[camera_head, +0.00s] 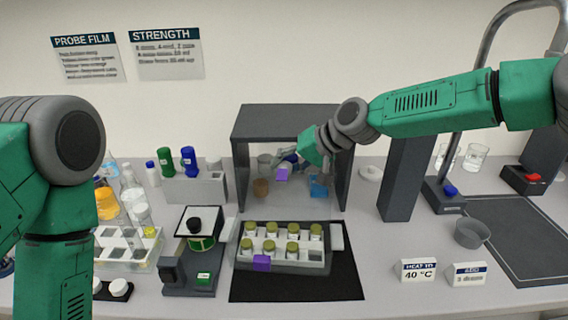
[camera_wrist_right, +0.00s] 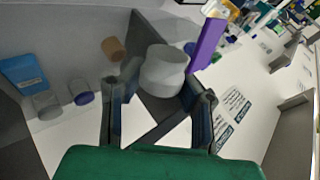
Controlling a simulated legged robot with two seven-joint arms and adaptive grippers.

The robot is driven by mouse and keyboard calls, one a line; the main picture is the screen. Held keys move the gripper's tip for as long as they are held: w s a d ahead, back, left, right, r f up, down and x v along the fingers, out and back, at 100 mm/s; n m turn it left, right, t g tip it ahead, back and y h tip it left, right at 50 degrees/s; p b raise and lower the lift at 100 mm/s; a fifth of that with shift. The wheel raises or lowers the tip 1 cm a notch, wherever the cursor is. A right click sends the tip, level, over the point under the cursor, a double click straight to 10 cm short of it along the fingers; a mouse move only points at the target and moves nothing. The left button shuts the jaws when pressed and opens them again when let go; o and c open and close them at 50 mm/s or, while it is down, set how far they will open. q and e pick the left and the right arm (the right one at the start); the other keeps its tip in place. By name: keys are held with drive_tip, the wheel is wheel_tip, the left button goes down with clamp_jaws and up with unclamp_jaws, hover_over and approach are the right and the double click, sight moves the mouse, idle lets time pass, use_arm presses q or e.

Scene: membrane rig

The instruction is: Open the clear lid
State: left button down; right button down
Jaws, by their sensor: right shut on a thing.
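My right gripper (camera_head: 288,157) reaches into the dark open-fronted box (camera_head: 240,135) at the middle of the bench. In the right wrist view its two fingers (camera_wrist_right: 163,100) stand on either side of a pale grey, cloudy cylinder (camera_wrist_right: 165,65), and it looks shut on it. A purple bar (camera_wrist_right: 207,43) shows just beyond the right finger; a purple piece (camera_head: 282,173) also shows below the gripper in the head view. I cannot clearly make out the clear lid or its edges. Only the left arm shows, at the left edge; its gripper is out of view.
Inside the box are a brown stopper (camera_head: 260,187) and a blue block (camera_head: 319,187). A rack of yellow-capped vials (camera_head: 290,267) stands on a black mat (camera_head: 295,290) in front. A dark column (camera_head: 400,180) stands at the right. Bottles and glassware crowd the left.

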use_arm(q)
drive_tip(key=shift+w+r, duration=0.3)
drive_tip(key=shift+r, duration=0.05)
use_arm(e)
drive_tip(key=shift+w+d+m+g, duration=0.1)
drive_tip(key=shift+w+m+g, duration=0.2)
drive_tip(key=shift+w+g, duration=0.4)
drive_tip(key=c, duration=1.4)
unclamp_jaws()
drive_tip(key=shift+c, duration=0.2)
drive_tip(key=o, duration=0.3)
drive_tip(key=shift+w+f, duration=0.1)
drive_tip(key=shift+w, duration=0.05)
use_arm(q)
drive_tip(key=shift+s, duration=0.1)
use_arm(e)
drive_tip(key=v, duration=1.2)
drive_tip(key=shift+f, duration=0.15)
